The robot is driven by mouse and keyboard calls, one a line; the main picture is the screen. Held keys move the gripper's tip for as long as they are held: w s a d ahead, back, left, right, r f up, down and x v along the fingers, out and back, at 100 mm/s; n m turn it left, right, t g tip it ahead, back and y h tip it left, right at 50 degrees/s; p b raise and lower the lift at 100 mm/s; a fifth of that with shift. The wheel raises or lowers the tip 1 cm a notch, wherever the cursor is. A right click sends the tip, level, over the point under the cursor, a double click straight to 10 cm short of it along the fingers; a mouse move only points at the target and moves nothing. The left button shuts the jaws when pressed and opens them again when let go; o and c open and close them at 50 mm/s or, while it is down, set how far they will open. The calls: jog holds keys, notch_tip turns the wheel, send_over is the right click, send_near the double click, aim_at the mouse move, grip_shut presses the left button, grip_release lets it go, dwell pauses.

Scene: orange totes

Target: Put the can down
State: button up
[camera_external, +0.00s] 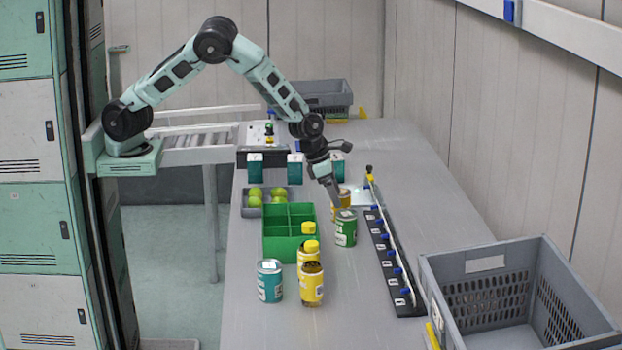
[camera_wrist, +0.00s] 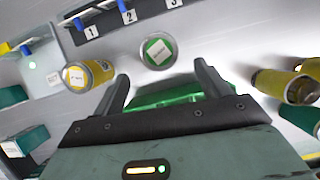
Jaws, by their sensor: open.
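A green can (camera_external: 345,229) with a white label stands upright on the grey table, right of the green divided box. It also shows from above in the wrist view (camera_wrist: 158,51), just beyond my fingertips. My gripper (camera_wrist: 161,70) is open, with nothing between its fingers. In the external view my gripper (camera_external: 334,201) points down close behind the green can; I cannot tell whether it touches it. A yellow can (camera_wrist: 89,76) stands left of my fingers in the wrist view and is partly hidden by my gripper outside. A teal can (camera_external: 269,281) stands at the table's front.
The green divided box (camera_external: 291,250) stands left of the green can. Yellow bottles (camera_external: 311,286) stand in front of it. A black numbered strip (camera_external: 393,262) with blue clips runs along the right. A grey crate (camera_external: 460,318) stands front right. The right back of the table is clear.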

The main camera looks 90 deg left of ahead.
jog(key=s+a+r+m+g, duration=0.1)
jog(key=s+a+r+m, duration=0.5)
jog(key=s+a, duration=0.4)
jog(key=s+a+r+m+g, duration=0.1)
jog(key=s+a+r+m, duration=0.5)
jog(key=a, duration=0.6)
jog(key=s+a+r+m+g, duration=0.1)
jog(key=s+a+m, duration=0.2)
jog(key=s+m, duration=0.4)
jog(key=s+a+r+m+g+y, duration=0.1)
jog(key=s+a+m, duration=0.2)
jog(key=s+m, duration=0.5)
jog(key=s, duration=1)
jog(key=shift+s+r+g, duration=0.3)
jog(key=shift+s, duration=0.05)
notch_tip(320, 180, down, 3)
jog(key=b, duration=0.3)
